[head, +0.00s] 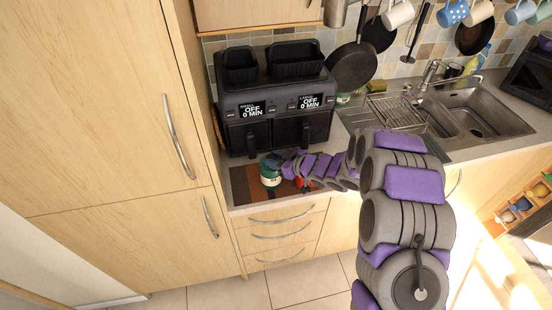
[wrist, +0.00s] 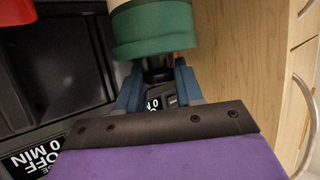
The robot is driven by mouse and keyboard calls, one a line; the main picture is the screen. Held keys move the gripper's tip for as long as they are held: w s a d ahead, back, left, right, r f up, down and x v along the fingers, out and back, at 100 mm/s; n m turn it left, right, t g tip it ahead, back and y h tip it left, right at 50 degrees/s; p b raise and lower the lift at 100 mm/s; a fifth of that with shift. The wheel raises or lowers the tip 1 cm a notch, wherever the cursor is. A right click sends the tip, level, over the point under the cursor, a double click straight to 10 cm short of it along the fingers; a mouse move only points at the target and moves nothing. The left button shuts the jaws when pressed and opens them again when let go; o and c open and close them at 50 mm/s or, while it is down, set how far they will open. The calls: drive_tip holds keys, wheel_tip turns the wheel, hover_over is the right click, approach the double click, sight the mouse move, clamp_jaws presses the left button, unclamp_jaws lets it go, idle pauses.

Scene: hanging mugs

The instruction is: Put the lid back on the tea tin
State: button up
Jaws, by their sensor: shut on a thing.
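The tea tin is cream-coloured (head: 270,180) and stands on the counter in front of the black air fryer. Its green lid (head: 266,160) is at the tin's top; whether it is fully seated cannot be told. In the wrist view the lid (wrist: 154,30) lies against the cream tin (wrist: 122,4), with no clear gap visible. My gripper (wrist: 157,75) has its two blue-grey fingers on either side of a dark part at the lid, perhaps a knob. It is shut on the lid. In the head view my gripper (head: 282,161) reaches the lid from the right.
The black double air fryer (head: 274,100) stands close behind the tin. A striped mat (head: 240,186) lies under it. A red object (head: 305,184) sits right of the tin, partly hidden by my arm. A tall wooden cabinet (head: 110,110) closes off the left. A dish rack (head: 396,113) and sink are farther right.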

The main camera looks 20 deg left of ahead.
drive_tip(key=shift+a+f, duration=0.1)
drive_tip(key=shift+a, duration=0.35)
drive_tip(key=shift+d+r+p, duration=0.25)
drive_tip(key=shift+d+p, duration=0.1)
drive_tip(key=shift+d, duration=0.5)
drive_tip(key=shift+a, duration=0.1)
drive_tip(key=shift+a+f, duration=0.15)
drive_tip(key=shift+a, duration=0.15)
drive_tip(key=shift+d, duration=0.1)
drive_tip(key=shift+d, duration=0.25)
drive_tip(key=shift+a+f+p, duration=0.1)
drive_tip(key=shift+a+p, duration=0.25)
drive_tip(key=shift+d, duration=0.1)
